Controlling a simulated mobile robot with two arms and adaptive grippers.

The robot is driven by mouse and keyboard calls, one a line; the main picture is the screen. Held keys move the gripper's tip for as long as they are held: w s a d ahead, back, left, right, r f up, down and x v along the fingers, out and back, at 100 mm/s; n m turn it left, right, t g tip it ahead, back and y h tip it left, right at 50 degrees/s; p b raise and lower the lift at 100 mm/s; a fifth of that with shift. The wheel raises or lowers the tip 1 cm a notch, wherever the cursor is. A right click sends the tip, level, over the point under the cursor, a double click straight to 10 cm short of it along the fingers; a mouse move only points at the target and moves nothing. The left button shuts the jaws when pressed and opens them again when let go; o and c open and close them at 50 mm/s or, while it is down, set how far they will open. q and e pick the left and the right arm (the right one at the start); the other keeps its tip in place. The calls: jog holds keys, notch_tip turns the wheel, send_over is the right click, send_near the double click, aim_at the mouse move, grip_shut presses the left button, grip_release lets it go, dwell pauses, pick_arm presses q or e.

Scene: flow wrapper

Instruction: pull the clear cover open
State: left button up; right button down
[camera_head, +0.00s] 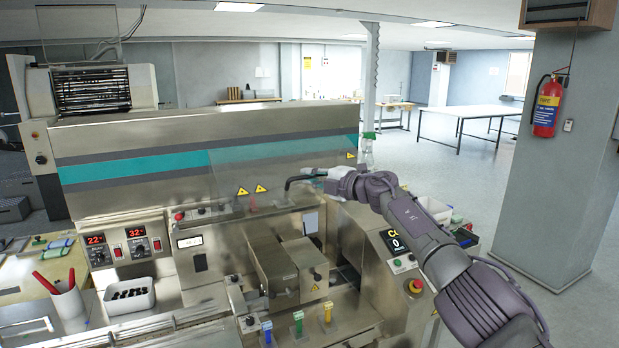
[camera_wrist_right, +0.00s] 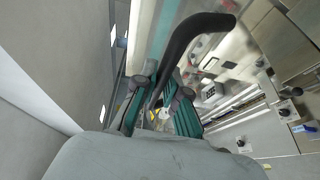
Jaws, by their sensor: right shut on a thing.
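The clear cover (camera_head: 285,160) is a see-through panel with yellow warning stickers, over the middle of the steel flow wrapper. A black bent handle (camera_head: 299,179) stands out at its lower front. My right gripper (camera_head: 325,176) reaches in from the right and is shut on the handle's right part. In the right wrist view the dark handle (camera_wrist_right: 186,45) curves up from between the green-sided fingers (camera_wrist_right: 158,108). The fingertips' exact contact is small in the head view. My left gripper is not in view.
Below the cover stands a steel block (camera_head: 283,262) with blue, green and yellow tabs in front. A control box with a red stop button (camera_head: 415,286) is beneath my right arm. A white bin (camera_head: 130,297) and a cup (camera_head: 68,302) with red-handled tools sit at left.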

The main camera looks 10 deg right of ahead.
jog(key=c, duration=1.5)
grip_release()
jog(key=shift+a, duration=0.1)
jog(key=shift+s+d+r, duration=0.1)
jog(key=shift+s+d, duration=0.1)
jog(key=shift+d, duration=0.25)
jog(key=v, duration=1.1)
jog(key=shift+s, duration=0.1)
